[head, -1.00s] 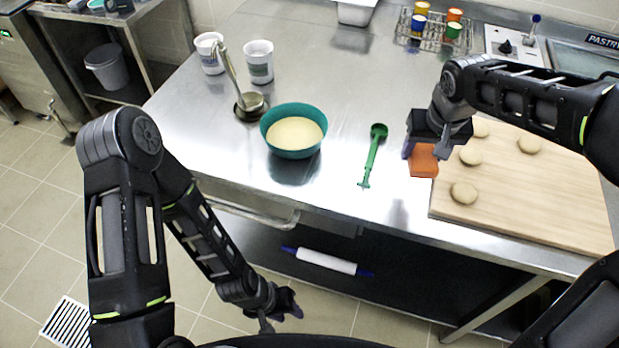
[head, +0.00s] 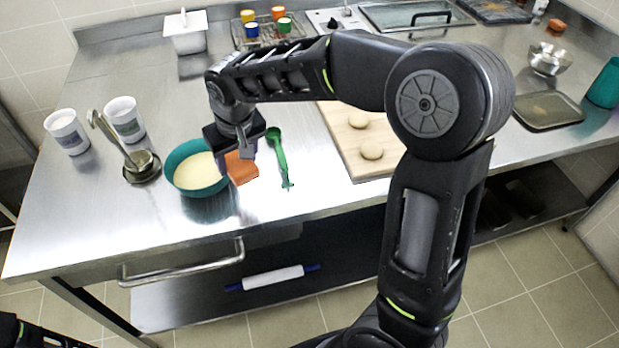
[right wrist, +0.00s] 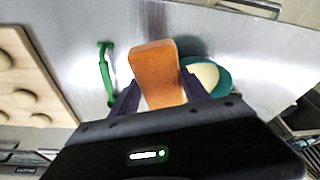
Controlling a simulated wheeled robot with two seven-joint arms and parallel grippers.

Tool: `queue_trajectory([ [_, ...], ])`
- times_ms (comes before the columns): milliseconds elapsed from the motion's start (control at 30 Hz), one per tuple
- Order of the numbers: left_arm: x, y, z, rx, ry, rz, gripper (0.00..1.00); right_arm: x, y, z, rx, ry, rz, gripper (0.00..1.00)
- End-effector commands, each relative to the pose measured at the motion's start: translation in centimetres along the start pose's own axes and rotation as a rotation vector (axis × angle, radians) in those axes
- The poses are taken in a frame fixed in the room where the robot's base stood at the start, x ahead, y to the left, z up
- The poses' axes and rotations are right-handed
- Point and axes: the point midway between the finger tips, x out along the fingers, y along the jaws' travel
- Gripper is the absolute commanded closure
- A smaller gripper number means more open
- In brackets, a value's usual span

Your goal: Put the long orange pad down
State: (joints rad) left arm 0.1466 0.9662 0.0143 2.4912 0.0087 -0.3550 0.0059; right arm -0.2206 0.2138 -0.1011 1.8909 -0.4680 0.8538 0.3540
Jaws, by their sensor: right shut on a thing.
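The long orange pad (head: 241,168) is between the fingers of my right gripper (head: 232,152), which is shut on it. In the head view the pad shows just right of the teal bowl (head: 199,174) and left of the green spoon (head: 279,158). The right wrist view shows the pad (right wrist: 157,72) sticking out from between the two fingers, with steel counter beyond it. I cannot tell whether the pad touches the counter or bowl. Of my left arm only a dark part shows at the bottom left; its gripper is out of view.
The wooden board (head: 345,150) with dough rounds lies to the right. A ladle (head: 140,160) and two white cups (head: 124,119) stand left of the bowl. The counter's front edge runs close below the pad. Bare steel lies behind the bowl and in front of the spoon.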

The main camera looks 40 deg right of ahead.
Motion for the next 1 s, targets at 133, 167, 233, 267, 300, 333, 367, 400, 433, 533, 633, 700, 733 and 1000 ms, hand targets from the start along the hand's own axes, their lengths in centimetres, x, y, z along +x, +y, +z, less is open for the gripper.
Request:
queue_trajectory([
  [133,2.1,-0.8,-0.2,0.001,0.003,0.002,0.64,0.9,3.2,0.4,0.01,-0.003,-0.003,0.9],
  [167,2.7,-0.9,-0.2,0.002,0.004,0.003,0.64,1.0,4.2,0.5,0.011,-0.002,-0.004,0.9],
  [233,4.1,-1.4,-0.3,0.004,0.006,0.006,0.64,1.1,6.8,1.0,0.008,-0.003,-0.008,0.9],
  [267,4.8,-1.6,-0.4,0.004,0.008,0.007,0.64,1.2,8.1,1.3,0.007,-0.004,-0.009,0.9],
  [300,5.6,-1.9,-0.4,0.005,0.009,0.008,0.64,1.1,9.7,1.7,0.002,-0.003,-0.01,0.9],
  [333,6.2,-2.1,-0.5,0.006,0.01,0.009,0.64,1.0,10.8,2.1,-0.001,-0.003,-0.011,0.9],
  [367,6.7,-2.2,-0.5,0.007,0.011,0.01,0.64,0.8,11.9,2.4,-0.007,-0.002,-0.012,0.9],
  [400,7.4,-2.5,-0.6,0.008,0.013,0.012,0.64,0.6,13.3,2.9,-0.014,0.0,-0.012,0.9],
  [433,7.8,-2.6,-0.7,0.008,0.014,0.013,0.64,0.4,14.1,3.3,-0.019,0.0,-0.013,0.9],
  [533,8.6,-2.8,-0.8,0.01,0.016,0.015,0.64,-0.3,16.1,4.2,-0.038,0.003,-0.013,0.9],
  [633,8.7,-2.8,-0.8,0.011,0.017,0.016,0.64,-0.9,16.9,4.5,-0.053,0.003,-0.013,0.9],
  [700,8.5,-2.8,-0.8,0.011,0.018,0.016,0.64,-1.1,16.9,4.5,-0.056,0.003,-0.014,0.9],
  [733,8.5,-2.8,-0.8,0.011,0.018,0.016,0.64,-1.2,16.9,4.5,-0.057,0.003,-0.014,0.9],
  [1000,8.4,-2.8,-0.8,0.011,0.018,0.016,0.64,-0.7,16.9,4.6,-0.055,0.002,-0.014,0.9],
])
